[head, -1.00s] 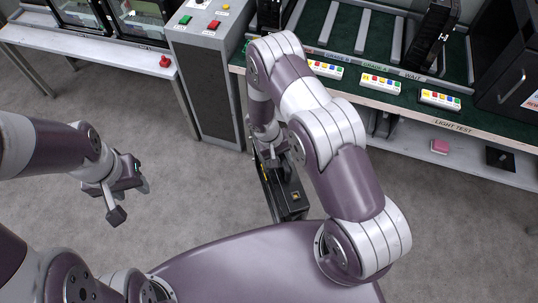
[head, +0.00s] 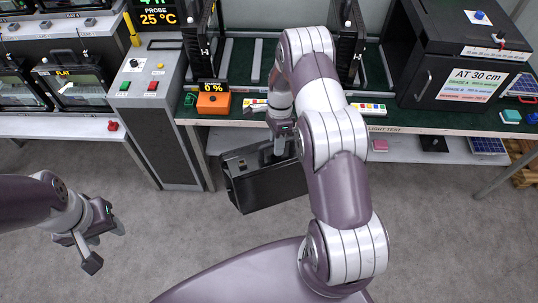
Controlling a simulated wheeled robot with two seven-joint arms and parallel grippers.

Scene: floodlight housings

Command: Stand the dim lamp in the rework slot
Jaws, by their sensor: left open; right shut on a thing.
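My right gripper (head: 283,145) is shut on the top of a black floodlight housing (head: 262,188). The housing hangs slightly tilted, in the air in front of the bench's front edge, with a broad side toward me. My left gripper (head: 90,241) is open and empty over the floor at the lower left. On the green bench, a rack (head: 258,60) has upright dividers. One dark lamp (head: 347,40) stands at its right part and another (head: 197,45) at its left. My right arm hides part of the rack and its labels, and I cannot read which slot is rework.
An orange meter (head: 213,104) showing 0 % sits on the bench's front left. A control pedestal (head: 160,130) stands left of the bench. A large black test box (head: 450,75) fills the right. A shelf (head: 405,150) runs below. The floor in front is clear.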

